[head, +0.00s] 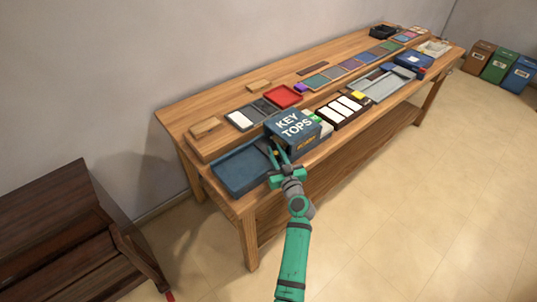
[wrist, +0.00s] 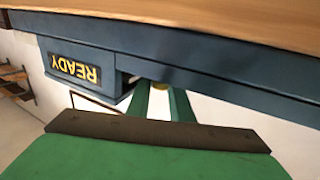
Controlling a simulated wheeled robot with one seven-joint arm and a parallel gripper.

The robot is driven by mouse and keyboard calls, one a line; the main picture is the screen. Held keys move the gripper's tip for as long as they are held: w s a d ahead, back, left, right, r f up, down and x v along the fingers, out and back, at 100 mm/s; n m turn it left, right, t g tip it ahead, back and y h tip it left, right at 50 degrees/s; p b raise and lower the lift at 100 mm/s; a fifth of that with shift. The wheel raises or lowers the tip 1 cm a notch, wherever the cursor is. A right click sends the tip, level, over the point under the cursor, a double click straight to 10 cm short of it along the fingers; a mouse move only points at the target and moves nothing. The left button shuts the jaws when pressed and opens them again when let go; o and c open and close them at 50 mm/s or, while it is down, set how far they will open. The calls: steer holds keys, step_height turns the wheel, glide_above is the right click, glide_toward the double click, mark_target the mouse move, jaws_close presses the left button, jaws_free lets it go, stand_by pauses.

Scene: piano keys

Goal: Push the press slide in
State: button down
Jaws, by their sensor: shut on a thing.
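A dark blue box lettered KEY TOPS (head: 292,122) stands at the near edge of the workbench. A small yellow READY label is on its front and shows upside down in the wrist view (wrist: 75,66). My gripper (head: 277,151) is at the left part of the box's front. In the wrist view my gripper (wrist: 166,88) reaches the dark blue body beside the READY block, shut on a small part that is mostly hidden. A bit of yellow shows at the fingers. I cannot make out clearly which part is the press slide.
An empty dark blue tray (head: 240,170) lies left of the box. A dark holder with white keys (head: 346,107) is to its right. A red tray (head: 283,96) lies behind. The wooden bench (head: 184,118) stands against the wall. The floor in front is clear.

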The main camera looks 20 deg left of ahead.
steer(key=shift+w+d, duration=0.1)
steer(key=shift+d, duration=0.1)
steer(key=c, duration=1.6)
jaws_free()
steer(key=v, duration=1)
steer(key=shift+s+d, duration=0.15)
steer(key=shift+s, duration=0.2)
